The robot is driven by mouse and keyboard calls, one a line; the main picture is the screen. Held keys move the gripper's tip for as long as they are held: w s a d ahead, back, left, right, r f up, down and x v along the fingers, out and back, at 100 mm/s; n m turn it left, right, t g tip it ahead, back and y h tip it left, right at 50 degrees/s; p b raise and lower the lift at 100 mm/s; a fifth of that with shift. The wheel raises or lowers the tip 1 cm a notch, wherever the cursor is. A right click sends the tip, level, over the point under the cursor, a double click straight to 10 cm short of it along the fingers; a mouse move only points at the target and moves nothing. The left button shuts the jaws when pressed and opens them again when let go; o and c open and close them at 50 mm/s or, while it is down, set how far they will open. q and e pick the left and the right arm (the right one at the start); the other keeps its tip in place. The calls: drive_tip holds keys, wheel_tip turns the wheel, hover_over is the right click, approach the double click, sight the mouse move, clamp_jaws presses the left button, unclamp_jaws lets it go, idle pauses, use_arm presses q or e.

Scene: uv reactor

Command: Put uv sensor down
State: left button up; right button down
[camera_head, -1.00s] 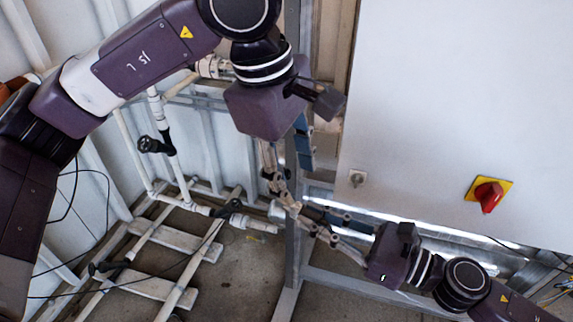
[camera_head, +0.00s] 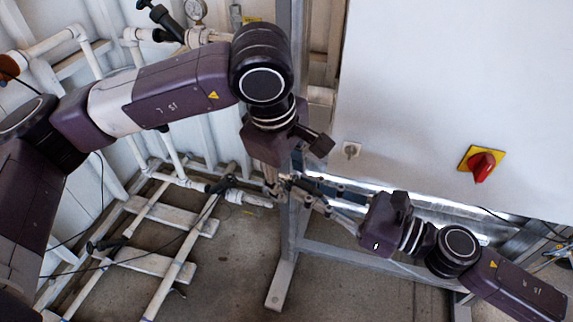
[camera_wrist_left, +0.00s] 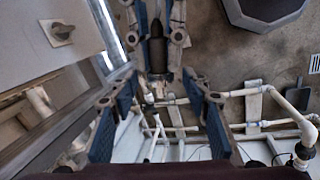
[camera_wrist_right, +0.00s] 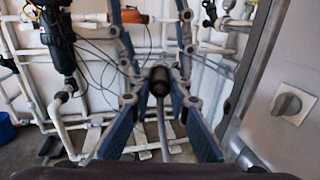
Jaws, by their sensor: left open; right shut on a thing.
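The uv sensor (camera_wrist_left: 157,52) is a small dark cylinder with a narrower tip. In the right wrist view the sensor (camera_wrist_right: 160,80) sits between the fingertips of my right gripper (camera_wrist_right: 160,92), which is shut on it. My left gripper (camera_wrist_left: 160,102) is open and empty, with its blue-padded fingers spread, and faces the sensor from the opposite side. In the head view my left gripper (camera_head: 276,187) and right gripper (camera_head: 312,197) are close together in front of the grey frame. The sensor is too small to make out there.
A large white cabinet (camera_head: 420,90) with a red rotary switch (camera_head: 482,165) stands at the right. A grey metal post (camera_head: 285,250) is close behind the grippers. White pipes (camera_head: 185,245) with black valves fill the left. Some concrete floor (camera_head: 235,285) is clear.

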use_arm(q)
drive_tip(key=shift+f, duration=0.1)
drive_tip(key=shift+c, duration=0.4)
drive_tip(key=c, duration=1)
clamp_jaws()
use_arm(e)
drive_tip(key=c, duration=1.7)
unclamp_jaws()
drive_tip(key=shift+c, duration=0.2)
